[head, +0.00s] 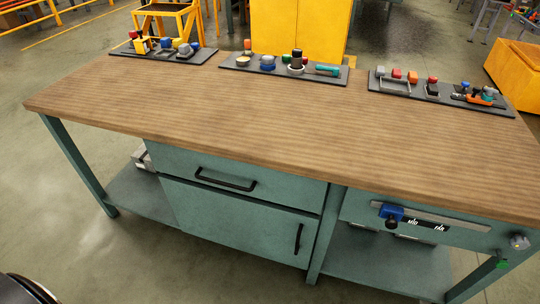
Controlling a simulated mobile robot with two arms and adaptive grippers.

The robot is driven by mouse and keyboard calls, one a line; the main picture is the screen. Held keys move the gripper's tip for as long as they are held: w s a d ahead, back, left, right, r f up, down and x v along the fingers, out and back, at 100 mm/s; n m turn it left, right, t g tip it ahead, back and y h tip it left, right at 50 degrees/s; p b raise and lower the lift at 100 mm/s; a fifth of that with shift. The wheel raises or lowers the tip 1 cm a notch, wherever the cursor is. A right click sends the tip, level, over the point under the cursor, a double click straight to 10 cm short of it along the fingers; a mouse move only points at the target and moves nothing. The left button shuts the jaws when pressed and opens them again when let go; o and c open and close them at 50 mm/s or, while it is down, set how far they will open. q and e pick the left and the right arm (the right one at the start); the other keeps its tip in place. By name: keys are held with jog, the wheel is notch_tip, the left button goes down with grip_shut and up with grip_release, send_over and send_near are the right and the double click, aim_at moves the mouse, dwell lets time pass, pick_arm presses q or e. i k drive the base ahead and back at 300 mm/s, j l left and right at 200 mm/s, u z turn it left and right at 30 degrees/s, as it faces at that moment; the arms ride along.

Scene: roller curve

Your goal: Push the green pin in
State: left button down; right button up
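A small green piece (503,263) shows at the upper part of the workbench's right front leg, just below a grey knob-like part (519,242). It may be the green pin; it is too small to tell whether it sticks out or sits in. Small green parts also lie on the middle tray, one beside a dark cylinder (297,58) and one longer teal-green piece (327,70). Neither of my grippers is in the head view.
The wooden bench top (270,115) is bare in front of three dark trays (165,57) of small parts along its back edge. The front has a drawer handle (225,181), a cupboard handle (298,238) and a blue slider (391,212) on a rail. Clear floor lies left.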

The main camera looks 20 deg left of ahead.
aim_at(501, 264)
jog(key=z, duration=1.3)
jog(key=u, duration=1.95)
jog(key=z, duration=1.95)
